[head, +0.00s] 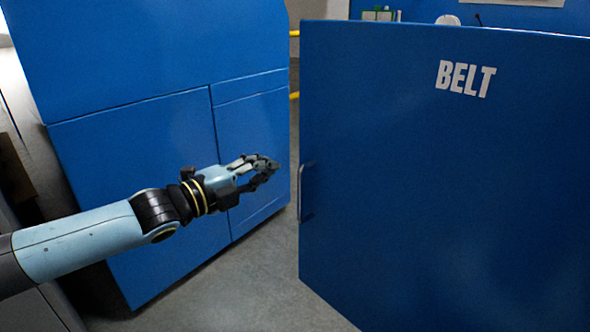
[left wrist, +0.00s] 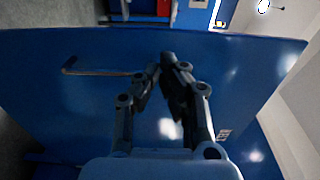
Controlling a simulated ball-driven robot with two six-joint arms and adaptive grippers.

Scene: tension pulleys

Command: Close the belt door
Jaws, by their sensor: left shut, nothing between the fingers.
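The belt door (head: 440,180) is a large blue panel marked BELT in white, standing swung out on the right in the head view. Its metal handle (head: 306,190) is on the left edge of the panel. My left gripper (head: 272,165) is shut and empty, just left of the handle and seemingly apart from it. In the left wrist view, the gripper fingertips (left wrist: 166,62) are together in front of a blue panel (left wrist: 75,110), with the handle (left wrist: 95,71) to their left. My right gripper is not in view.
A large blue cabinet (head: 130,150) stands behind my left arm. Grey floor (head: 265,270) shows between the cabinet and the door. A yellow rail (head: 294,97) and small items (head: 380,14) show behind the door.

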